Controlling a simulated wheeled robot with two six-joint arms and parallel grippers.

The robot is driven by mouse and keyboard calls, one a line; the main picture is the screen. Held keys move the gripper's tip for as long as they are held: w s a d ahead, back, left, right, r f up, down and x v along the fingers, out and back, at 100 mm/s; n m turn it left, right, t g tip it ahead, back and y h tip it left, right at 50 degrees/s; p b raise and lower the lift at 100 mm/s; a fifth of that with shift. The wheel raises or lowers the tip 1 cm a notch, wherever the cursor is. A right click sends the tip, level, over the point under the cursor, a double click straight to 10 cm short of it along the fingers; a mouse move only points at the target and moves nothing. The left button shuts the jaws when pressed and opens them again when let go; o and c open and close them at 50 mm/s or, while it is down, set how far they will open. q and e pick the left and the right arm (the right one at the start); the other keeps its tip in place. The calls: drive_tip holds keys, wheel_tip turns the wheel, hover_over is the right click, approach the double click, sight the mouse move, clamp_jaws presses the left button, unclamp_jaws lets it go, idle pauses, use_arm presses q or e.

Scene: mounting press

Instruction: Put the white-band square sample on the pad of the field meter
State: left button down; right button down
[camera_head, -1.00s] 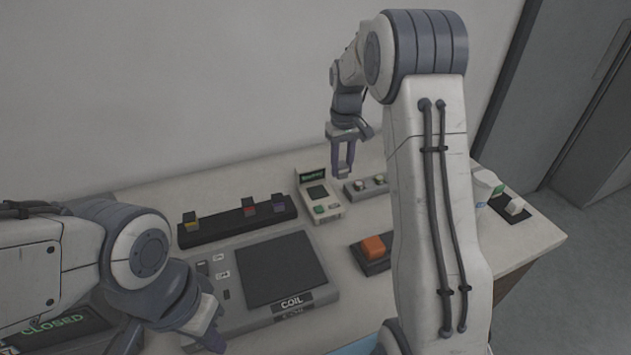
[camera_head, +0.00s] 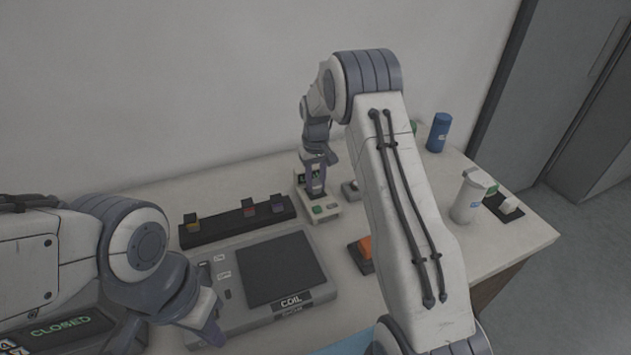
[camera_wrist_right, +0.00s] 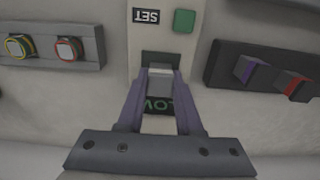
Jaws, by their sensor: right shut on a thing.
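My right gripper (camera_head: 316,192) is over the small field meter (camera_head: 324,213) at the back of the table, fingers pointing down. In the right wrist view, its fingers (camera_wrist_right: 160,78) are shut on a small grey-white block, the square sample (camera_wrist_right: 160,84). The sample is at the meter's dark pad (camera_wrist_right: 161,57); I cannot tell whether it touches. The meter's display (camera_wrist_right: 162,106) shows green letters, partly covered by the fingers. My left gripper (camera_head: 208,325) is low at the left, beside the coil unit; its jaw opening is unclear.
A black rack (camera_head: 226,224) with yellow, red and purple banded samples stands left of the meter. The coil unit (camera_head: 310,303) lies in front. An orange button (camera_head: 364,246) is partly behind my right arm. A white canister (camera_head: 466,199) and blue bottle (camera_head: 438,132) stand right.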

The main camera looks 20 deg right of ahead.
sight(316, 181)
drive_tip(key=shift+f, duration=0.1)
drive_tip(key=c, duration=0.6)
unclamp_jaws()
wheel_tip(316, 181, up, 12)
drive_tip(key=f+b, duration=0.1)
drive_tip(key=s+a+r+n, duration=0.1)
drive_tip(key=s+a+r, duration=0.15)
drive_tip(key=a, duration=0.25)
drive_tip(key=s+a+r+n, duration=0.1)
drive_tip(key=s+a+r, duration=0.1)
drive_tip(key=s+a, duration=0.3)
drive_tip(key=s+a+r+n, duration=0.1)
drive_tip(key=s+a+n, duration=0.1)
drive_tip(key=s+a, duration=0.7)
drive_tip(key=s+f+n, duration=0.1)
drive_tip(key=s, duration=0.6)
drive_tip(key=s+a+f+n, duration=0.1)
drive_tip(key=s, duration=0.6)
drive_tip(key=s+f+n+y, duration=0.1)
drive_tip(key=s, duration=0.5)
drive_tip(key=shift+s+a+f, duration=0.2)
drive_tip(key=shift+s+a, duration=0.2)
